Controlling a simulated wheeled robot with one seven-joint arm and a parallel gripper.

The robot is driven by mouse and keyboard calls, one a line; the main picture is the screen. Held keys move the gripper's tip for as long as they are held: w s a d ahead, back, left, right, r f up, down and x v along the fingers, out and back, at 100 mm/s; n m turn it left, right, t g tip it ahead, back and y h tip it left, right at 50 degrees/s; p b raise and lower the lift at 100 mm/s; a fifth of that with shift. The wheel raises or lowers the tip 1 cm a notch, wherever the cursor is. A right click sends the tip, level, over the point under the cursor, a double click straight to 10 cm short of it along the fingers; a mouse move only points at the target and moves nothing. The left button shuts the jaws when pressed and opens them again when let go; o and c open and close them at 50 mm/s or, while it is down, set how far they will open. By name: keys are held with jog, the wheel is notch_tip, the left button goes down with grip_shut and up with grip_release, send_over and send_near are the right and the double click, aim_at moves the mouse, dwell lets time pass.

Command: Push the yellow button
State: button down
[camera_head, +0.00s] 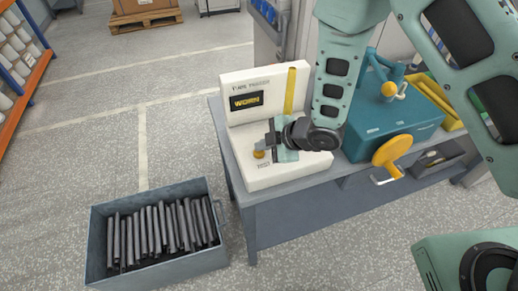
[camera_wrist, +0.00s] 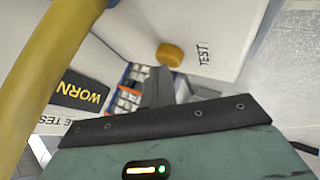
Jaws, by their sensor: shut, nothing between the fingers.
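The yellow button (camera_head: 259,154) is a small amber round cap on the white base of the tape tester (camera_head: 285,172), near its left front. In the wrist view the button (camera_wrist: 169,54) is beside the TEST label (camera_wrist: 204,52). My gripper (camera_head: 262,143) points at the button's area from the right, its fingers shut and empty. In the wrist view the closed fingertips (camera_wrist: 159,74) are just below the button in the picture. I cannot tell whether they touch it.
The tester's display (camera_head: 247,101) reads WORN. A yellow upright bar (camera_head: 290,90) rises at its back right and is large in the wrist view (camera_wrist: 45,65). A teal machine (camera_head: 390,115) stands right on the grey bench. A metal bin (camera_head: 160,275) of dark rods is on the floor.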

aim_at(263, 152)
jog(key=shift+r+p, duration=0.4)
jog(key=shift+r, duration=0.3)
jog(key=shift+r+p, duration=1.75)
jog(key=shift+r, duration=0.85)
jog(key=s+d+r+m+h+b, duration=0.1)
jog(key=s+d+r+m+h, duration=0.1)
jog(key=s+r+m, duration=0.15)
jog(key=s+d+r+m+h, duration=0.2)
jog(key=r+m, duration=0.1)
jog(key=r, duration=0.2)
jog(key=s+d+r+m+g+h, duration=0.1)
jog(key=s+d+r+m+g, duration=0.1)
jog(key=s, duration=0.7)
jog(key=s+d+r+m+g+h+b, duration=0.1)
jog(key=s+d+r+m, duration=0.3)
jog(key=s, duration=0.5)
notch_tip(263, 152, up, 2)
jog(key=shift+s+d+r+g+h, duration=0.2)
jog(key=shift+d+g+h, duration=0.3)
jog(key=shift+g, duration=0.4)
